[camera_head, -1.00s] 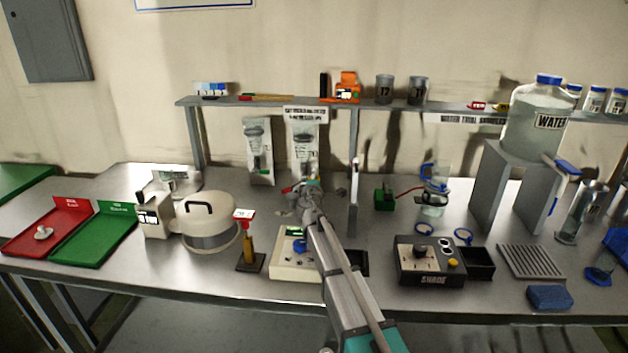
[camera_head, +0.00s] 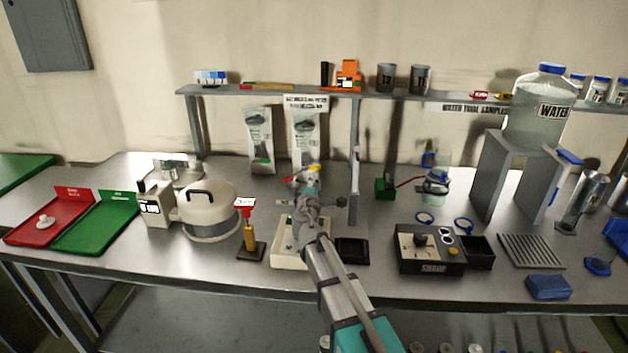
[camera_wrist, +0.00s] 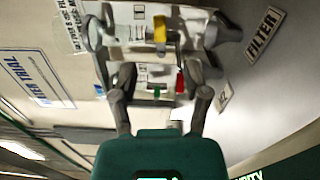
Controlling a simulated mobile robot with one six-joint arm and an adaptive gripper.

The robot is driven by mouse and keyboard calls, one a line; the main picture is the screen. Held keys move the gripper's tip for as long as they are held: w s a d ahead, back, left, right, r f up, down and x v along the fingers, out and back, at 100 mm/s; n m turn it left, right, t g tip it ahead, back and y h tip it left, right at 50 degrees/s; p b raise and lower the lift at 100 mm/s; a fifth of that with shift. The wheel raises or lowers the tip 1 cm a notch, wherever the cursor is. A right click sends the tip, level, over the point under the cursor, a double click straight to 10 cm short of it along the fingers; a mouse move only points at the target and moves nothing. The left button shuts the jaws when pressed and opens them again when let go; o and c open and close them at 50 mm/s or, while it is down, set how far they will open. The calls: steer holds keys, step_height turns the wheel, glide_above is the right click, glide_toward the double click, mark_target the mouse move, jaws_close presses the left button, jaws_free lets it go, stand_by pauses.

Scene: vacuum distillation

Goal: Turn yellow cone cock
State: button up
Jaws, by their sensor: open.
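The yellow cone cock (camera_wrist: 160,30) shows in the wrist view as a small yellow handle on a clear glass tube, beyond my fingertips. In the head view its yellow tip (camera_head: 313,169) just shows above my gripper (camera_head: 306,184). In the wrist view my gripper (camera_wrist: 161,85) is open, with its two fingers apart and nothing held. A red handle (camera_wrist: 180,82) and a green piece (camera_wrist: 157,93) appear between the fingers, nearer than the yellow one. I cannot tell how far they are from the fingers. My arm hides much of the glassware in the head view.
A white-based device (camera_head: 285,255) and a black tray (camera_head: 352,251) lie below my arm. A pot (camera_head: 209,214) and a yellow-handled stand (camera_head: 249,238) are to the left.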

steer(key=shift+s, duration=0.45)
steer(key=shift+r, duration=0.15)
steer(key=c, duration=0.5)
steer(key=shift+r+m+p, duration=0.2)
steer(key=shift+m+p, duration=0.2)
steer(key=shift+p, duration=0.05)
steer(key=shift+c, duration=1.4)
steer(key=shift+w+a+r+m+p, duration=0.1)
steer(key=shift+r+m+p, duration=0.15)
steer(key=shift+m+p, duration=0.15)
jaws_close()
step_height(320, 180, up, 8)
steer(key=a+m+g+p, duration=0.1)
steer(key=m+g+p, duration=0.1)
steer(key=m+p, duration=1)
steer(key=shift+w+m+g, duration=0.3)
steer(key=shift+m+g, duration=0.1)
steer(key=shift+m, duration=2)
steer(key=shift+a, duration=0.1)
